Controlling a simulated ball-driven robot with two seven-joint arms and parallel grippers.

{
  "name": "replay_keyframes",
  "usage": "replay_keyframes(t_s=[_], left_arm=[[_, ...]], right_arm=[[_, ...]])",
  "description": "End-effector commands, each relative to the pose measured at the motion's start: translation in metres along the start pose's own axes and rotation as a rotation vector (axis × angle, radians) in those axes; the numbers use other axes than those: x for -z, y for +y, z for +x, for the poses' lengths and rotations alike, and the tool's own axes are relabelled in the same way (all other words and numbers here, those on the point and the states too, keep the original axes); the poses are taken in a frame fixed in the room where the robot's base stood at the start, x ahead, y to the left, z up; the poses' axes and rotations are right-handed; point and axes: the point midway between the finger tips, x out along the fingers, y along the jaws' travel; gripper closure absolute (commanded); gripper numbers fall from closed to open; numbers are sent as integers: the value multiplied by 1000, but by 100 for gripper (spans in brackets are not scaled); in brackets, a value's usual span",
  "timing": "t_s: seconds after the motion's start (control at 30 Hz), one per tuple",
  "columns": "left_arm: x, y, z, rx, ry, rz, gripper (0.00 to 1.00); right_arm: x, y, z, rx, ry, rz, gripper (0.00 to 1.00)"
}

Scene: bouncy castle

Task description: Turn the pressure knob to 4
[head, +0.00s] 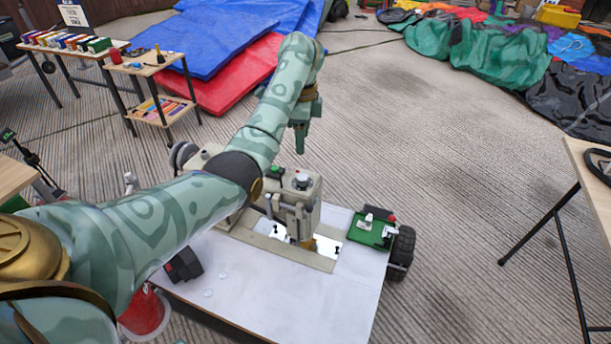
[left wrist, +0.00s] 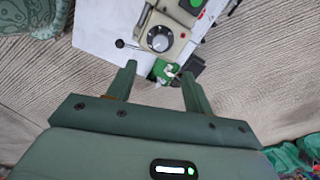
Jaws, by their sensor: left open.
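The pressure knob (head: 302,179) is a round dial on top of a beige machine (head: 292,205) on the white cart. My left gripper (head: 300,148) points down above the machine, apart from the knob. In the left wrist view its two fingers (left wrist: 159,72) are spread with nothing between them, and the knob lies beyond the tips. My right gripper is not in view.
A green button (head: 275,170) sits beside the knob. The white cart top (head: 320,310) is mostly bare in front. A wooden table (head: 592,170) stands at right.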

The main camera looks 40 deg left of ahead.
Motion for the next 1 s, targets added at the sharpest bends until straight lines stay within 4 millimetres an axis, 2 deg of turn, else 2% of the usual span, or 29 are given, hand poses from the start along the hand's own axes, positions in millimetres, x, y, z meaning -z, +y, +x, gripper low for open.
replay_keyframes(t_s=[0.03,0.1,0.3,0.4,0.6,0.93,1.0], left_arm=[[-1,0,25,-7,-7,-1,48],[-1,0,45,-9,-9,1,48],[-1,0,94,-8,-10,1,48],[-1,0,111,-6,-9,3,48],[-1,0,128,-2,-7,2,48],[-1,0,128,0,-5,2,48],[-1,0,128,0,-5,2,68]], right_arm=[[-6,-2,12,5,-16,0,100],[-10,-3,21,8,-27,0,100],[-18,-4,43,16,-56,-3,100],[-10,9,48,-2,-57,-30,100],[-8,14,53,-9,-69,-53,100],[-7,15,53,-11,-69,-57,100],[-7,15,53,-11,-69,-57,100]])
